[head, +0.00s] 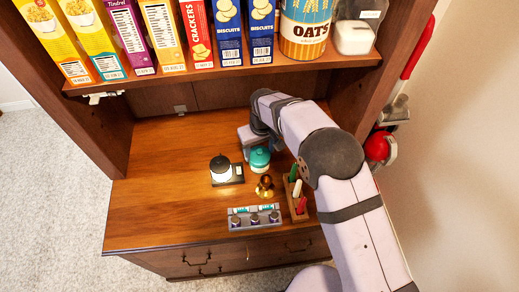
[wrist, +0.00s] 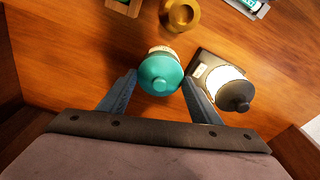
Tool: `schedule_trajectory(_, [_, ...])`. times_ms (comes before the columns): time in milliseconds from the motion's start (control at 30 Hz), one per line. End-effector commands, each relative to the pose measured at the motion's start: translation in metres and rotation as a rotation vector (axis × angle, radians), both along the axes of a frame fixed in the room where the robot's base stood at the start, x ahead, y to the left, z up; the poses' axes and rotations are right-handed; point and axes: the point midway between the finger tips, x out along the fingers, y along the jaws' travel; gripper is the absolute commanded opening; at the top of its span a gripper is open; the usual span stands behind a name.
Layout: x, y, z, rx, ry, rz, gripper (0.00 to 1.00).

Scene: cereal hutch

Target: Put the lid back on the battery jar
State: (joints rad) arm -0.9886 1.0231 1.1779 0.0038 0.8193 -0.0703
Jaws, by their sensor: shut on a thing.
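A teal round lid (wrist: 160,75) with a small knob on top is between the two fingers of my gripper (wrist: 160,92), which is shut on it. A cream ribbed edge (wrist: 162,49) shows just behind the lid in the wrist view; I take it for part of the battery jar, most of which is hidden under the lid. I cannot tell whether the lid is seated or just above it. In the head view the teal lid (head: 260,155) is at the middle of the wooden counter, and my gripper (head: 254,146) reaches it from behind.
A lamp-like thing with a black cap and bright white body (head: 220,168) stands close by on a dark base. A brass piece (head: 265,186), a grey battery tray (head: 240,222) and a wooden marker tray (head: 301,213) are in front. The left counter is clear; a shelf of boxes hangs above.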

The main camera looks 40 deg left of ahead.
Motion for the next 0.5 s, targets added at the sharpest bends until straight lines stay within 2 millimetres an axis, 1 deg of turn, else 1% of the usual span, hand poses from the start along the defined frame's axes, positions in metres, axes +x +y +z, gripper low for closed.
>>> schedule_trajectory(400, [0.0001,0.0002,-0.0001,0.0,0.0,0.0,0.36])
schedule_trajectory(433, [0.0001,0.0002,-0.0001,0.0,0.0,0.0,0.63])
schedule_trajectory(467, [0.0001,0.0002,-0.0001,0.0,0.0,0.0,0.7])
schedule_trajectory(500, [0.0001,0.0002,-0.0001,0.001,0.0,0.0,0.8])
